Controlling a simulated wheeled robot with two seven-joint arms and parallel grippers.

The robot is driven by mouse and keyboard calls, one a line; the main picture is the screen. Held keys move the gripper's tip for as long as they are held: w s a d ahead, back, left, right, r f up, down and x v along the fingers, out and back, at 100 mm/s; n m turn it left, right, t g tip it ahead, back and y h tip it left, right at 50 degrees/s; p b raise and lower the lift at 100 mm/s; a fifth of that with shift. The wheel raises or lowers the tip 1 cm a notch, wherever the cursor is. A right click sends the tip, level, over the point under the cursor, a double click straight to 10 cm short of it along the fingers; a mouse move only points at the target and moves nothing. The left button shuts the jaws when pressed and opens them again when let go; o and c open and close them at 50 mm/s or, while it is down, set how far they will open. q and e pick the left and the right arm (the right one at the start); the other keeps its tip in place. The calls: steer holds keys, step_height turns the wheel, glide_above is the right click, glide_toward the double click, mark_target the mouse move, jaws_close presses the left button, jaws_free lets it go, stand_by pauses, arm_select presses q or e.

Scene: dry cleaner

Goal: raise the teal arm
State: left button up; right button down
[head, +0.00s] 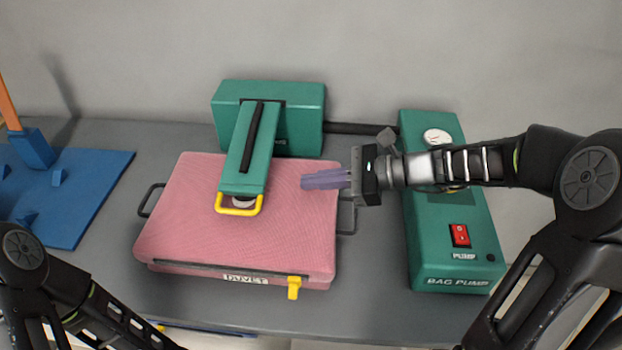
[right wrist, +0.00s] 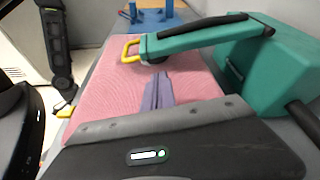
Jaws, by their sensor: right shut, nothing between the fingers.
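The teal arm (head: 250,150) reaches forward from a teal housing (head: 300,112) and lies low over a pink duvet bag (head: 190,215). A yellow loop handle (head: 239,209) is at its front end, just above the bag. In the right wrist view the teal arm (right wrist: 195,38) and its yellow handle (right wrist: 130,52) show ahead of the fingers. My right gripper (head: 308,181) is shut and empty, to the right of the teal arm and apart from it, over the bag's right part. My left arm shows at the lower left, but its gripper is not visible.
A teal bag pump (head: 425,240) with a gauge and red switch stands at the right, under my right arm. A hose (head: 360,128) joins it to the housing. A yellow clip (head: 294,286) is on the bag's front edge. A blue stand (head: 85,200) is at the left.

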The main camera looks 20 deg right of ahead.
mark_target(279, 193)
steer(key=x, duration=0.8)
steer(key=shift+a, duration=0.1)
